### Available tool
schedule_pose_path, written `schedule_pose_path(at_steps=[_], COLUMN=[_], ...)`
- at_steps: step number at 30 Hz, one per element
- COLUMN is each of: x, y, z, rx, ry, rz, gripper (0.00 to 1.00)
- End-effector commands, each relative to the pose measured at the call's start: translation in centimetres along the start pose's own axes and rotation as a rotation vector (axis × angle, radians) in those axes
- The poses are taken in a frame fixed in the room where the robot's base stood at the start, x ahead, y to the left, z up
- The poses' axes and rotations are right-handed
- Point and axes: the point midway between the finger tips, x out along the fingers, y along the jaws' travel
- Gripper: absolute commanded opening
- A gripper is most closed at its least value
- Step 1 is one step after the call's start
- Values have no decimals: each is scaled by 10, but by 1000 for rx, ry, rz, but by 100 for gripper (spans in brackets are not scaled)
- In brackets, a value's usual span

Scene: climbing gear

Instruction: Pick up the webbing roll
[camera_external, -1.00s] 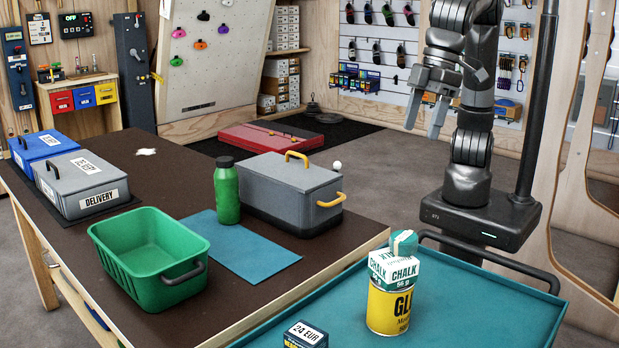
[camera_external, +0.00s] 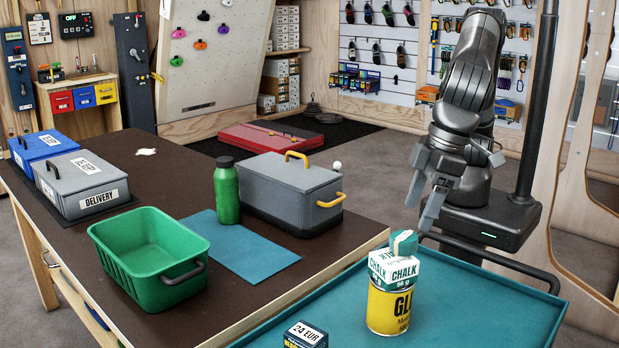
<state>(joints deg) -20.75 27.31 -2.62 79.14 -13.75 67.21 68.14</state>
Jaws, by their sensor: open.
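A small teal roll with a pale band (camera_external: 404,242), which looks like the webbing roll, shows at the top of a stack on the teal tray (camera_external: 470,310). Under or just in front of it is a white and green chalk box (camera_external: 394,270), on a yellow glue can (camera_external: 388,310). I cannot tell whether the roll rests on the box or behind it. My gripper (camera_external: 422,210) is open and empty, pointing down, a little above the roll and to its right in the picture. It appears apart from the roll.
A small dark box with a 24 EUR label (camera_external: 306,335) is at the tray's front left. The brown table (camera_external: 330,243) beside it holds a green crate (camera_external: 150,265), a green bottle (camera_external: 227,190), a grey lidded box (camera_external: 290,195) and delivery boxes (camera_external: 82,180). The tray's right side is clear.

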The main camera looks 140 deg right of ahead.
Motion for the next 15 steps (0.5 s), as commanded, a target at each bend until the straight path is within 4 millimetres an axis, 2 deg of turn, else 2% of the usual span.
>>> schedule_pose_path(at_steps=[5,12,15], x=[15,49,55], y=[1,3,2], z=[-2,-4,-4], rx=[0,-1,0], ry=[0,0,1], rz=[1,1,-1], gripper=[69,69,69])
